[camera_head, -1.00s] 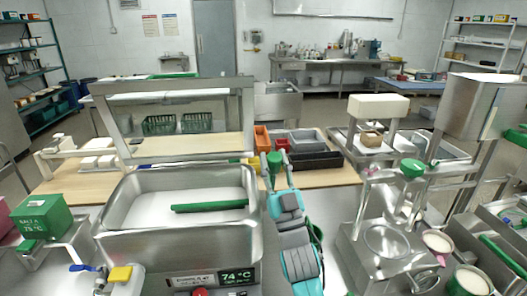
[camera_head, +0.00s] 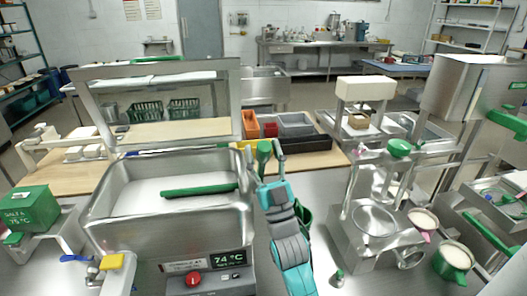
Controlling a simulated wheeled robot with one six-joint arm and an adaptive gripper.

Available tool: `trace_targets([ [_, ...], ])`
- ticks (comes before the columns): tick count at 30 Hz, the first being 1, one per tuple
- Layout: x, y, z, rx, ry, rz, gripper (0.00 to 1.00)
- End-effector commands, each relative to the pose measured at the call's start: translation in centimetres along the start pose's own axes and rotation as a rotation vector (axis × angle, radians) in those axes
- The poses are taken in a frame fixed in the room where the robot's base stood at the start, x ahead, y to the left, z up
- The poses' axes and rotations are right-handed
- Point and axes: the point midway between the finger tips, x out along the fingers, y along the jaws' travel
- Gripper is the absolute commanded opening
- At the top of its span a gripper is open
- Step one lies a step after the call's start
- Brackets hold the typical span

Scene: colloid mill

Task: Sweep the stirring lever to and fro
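A long green bar (camera_head: 198,190) lies across the inside of a steel vat (camera_head: 168,217), left of my arm. It may be the stirring lever, but I cannot tell for sure. My gripper (camera_head: 264,157) points away from me, just beyond the vat's right rim. A grey finger shows on each side of a small green piece (camera_head: 263,150), so the fingers stand apart. I cannot tell whether they touch this piece or whether it is behind them. My gripper is apart from the green bar.
The vat's front panel reads 74 °C, with a red knob (camera_head: 194,279) and a yellow-topped tap (camera_head: 112,262). A green box (camera_head: 28,207) stands at left. A steel machine (camera_head: 375,225) and cups of pale liquid (camera_head: 453,258) stand at right. Bins (camera_head: 296,125) lie beyond my gripper.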

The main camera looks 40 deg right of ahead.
Motion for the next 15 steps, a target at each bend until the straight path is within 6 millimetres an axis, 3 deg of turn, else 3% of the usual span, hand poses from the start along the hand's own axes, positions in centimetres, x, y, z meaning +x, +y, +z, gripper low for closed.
trace_targets([
  [10, 0.0, 0.1, -0.1, 0.001, 0.002, 0.001, 0.61],
  [15, -1.5, 0.1, 0.0, 0.001, 0.0, 0.001, 0.61],
])
